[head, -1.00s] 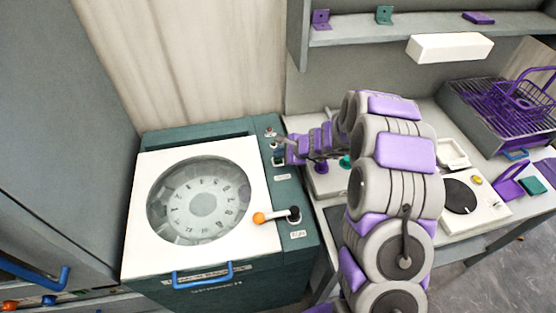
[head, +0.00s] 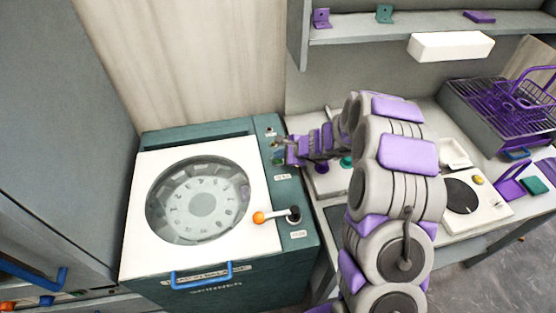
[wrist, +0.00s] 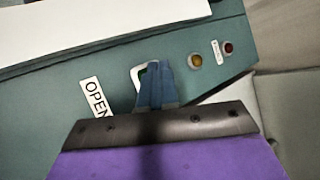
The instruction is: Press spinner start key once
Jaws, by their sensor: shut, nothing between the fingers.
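The spinner (head: 220,282) is a dark green cabinet with a white lid (head: 255,185) and a round window showing a numbered drum. Its control strip runs along the right side. My gripper (head: 279,152) is shut and empty over the upper part of this strip. In the wrist view my gripper (wrist: 155,75) points at a white-framed key (wrist: 138,74) and covers most of it. The fingertips look very close to it; I cannot tell whether they touch. The key's own marking is hidden, so I cannot confirm it is the start key. An OPEN label (wrist: 95,97) lies beside it.
An amber lamp (wrist: 195,60) and a red lamp (wrist: 229,48) sit beyond the key. An orange-knobbed lever (head: 275,215) and a blue lid handle (head: 201,276) are nearer. A counter with a wire-basket tank (head: 480,125) stands right, below a shelf (head: 430,33).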

